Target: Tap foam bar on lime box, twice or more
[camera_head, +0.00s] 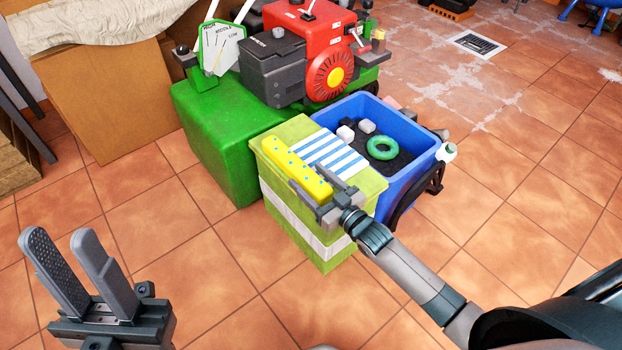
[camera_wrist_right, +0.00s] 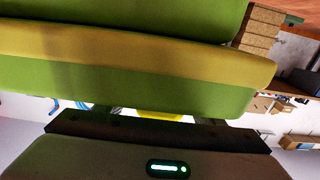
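The foam bar (camera_head: 290,163) is yellow with small blue dots. It lies lengthwise over the left part of the top of the lime box (camera_head: 276,205), and I cannot tell whether it touches the top. My right gripper (camera_head: 330,188) is shut on the bar's near end, above the box's near edge. In the right wrist view, large green and olive surfaces fill the upper part, and a small yellow patch (camera_wrist_right: 160,115) shows below them. My left gripper (camera_head: 60,237) is open and empty, over the floor at the lower left.
A blue and white striped cloth (camera_head: 335,152) lies on the lime box. A blue bin (camera_head: 411,180) with a green ring (camera_head: 382,148) and small blocks stands beside it. A green block (camera_head: 215,150) and a red engine (camera_head: 330,55) stand behind. The tiled floor in front is clear.

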